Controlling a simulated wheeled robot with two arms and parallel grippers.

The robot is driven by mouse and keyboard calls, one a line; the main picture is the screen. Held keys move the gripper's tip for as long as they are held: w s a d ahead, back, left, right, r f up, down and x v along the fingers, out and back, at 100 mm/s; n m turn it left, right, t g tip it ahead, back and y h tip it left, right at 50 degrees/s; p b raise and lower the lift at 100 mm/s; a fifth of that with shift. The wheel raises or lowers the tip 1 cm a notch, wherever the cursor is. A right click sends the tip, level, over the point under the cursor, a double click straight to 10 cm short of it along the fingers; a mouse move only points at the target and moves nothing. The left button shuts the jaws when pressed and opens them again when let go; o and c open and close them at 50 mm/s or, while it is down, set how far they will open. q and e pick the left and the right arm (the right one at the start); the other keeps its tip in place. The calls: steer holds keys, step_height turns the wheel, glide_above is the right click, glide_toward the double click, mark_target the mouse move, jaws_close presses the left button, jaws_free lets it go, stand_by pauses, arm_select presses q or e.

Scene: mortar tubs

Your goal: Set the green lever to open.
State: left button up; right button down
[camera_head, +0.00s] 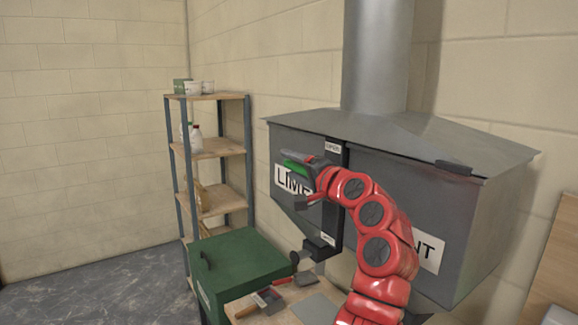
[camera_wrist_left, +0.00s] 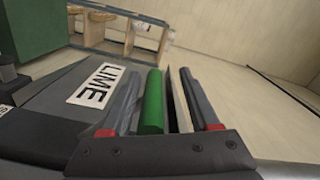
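The green lever (camera_head: 294,168) sticks out to the left near the top of a dark upright plate (camera_head: 334,225) on the front of the grey hopper. A small white label (camera_head: 333,147) at the plate's top seems to read OPEN. A lower label (camera_head: 328,239) is too small to read. My left gripper (camera_head: 298,174) is at the lever. In the left wrist view the green lever (camera_wrist_left: 152,102) lies between the fingers of my left gripper (camera_wrist_left: 160,105), nearer the left finger, with a gap on the right. Whether it touches is unclear. My right gripper is out of view.
The grey hopper (camera_head: 480,215) has a LIME sign on the left and a second sign partly hidden by my arm. A shelf rack (camera_head: 215,148) stands behind at left.

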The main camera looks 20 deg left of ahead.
arm_select(q)
steer(key=shift+w+d, duration=0.2)
steer(key=shift+d, duration=0.25)
steer(key=shift+s+d+f+b, duration=0.15)
steer(key=shift+d+f+b, duration=0.1)
steer(key=shift+d+b, duration=0.2)
steer(key=v, duration=0.1)
steer(key=b+v, duration=0.1)
steer(key=v, duration=0.1)
steer(key=shift+d+f+b, duration=0.2)
steer(key=shift+f+b, duration=0.05)
steer(key=shift+b, duration=0.15)
steer(key=s+b+v, duration=0.1)
steer(key=b+v, duration=0.3)
steer(key=v, duration=0.8)
steer(key=shift+s+r, duration=0.25)
steer(key=shift+r, duration=0.2)
steer(key=shift+a, duration=0.2)
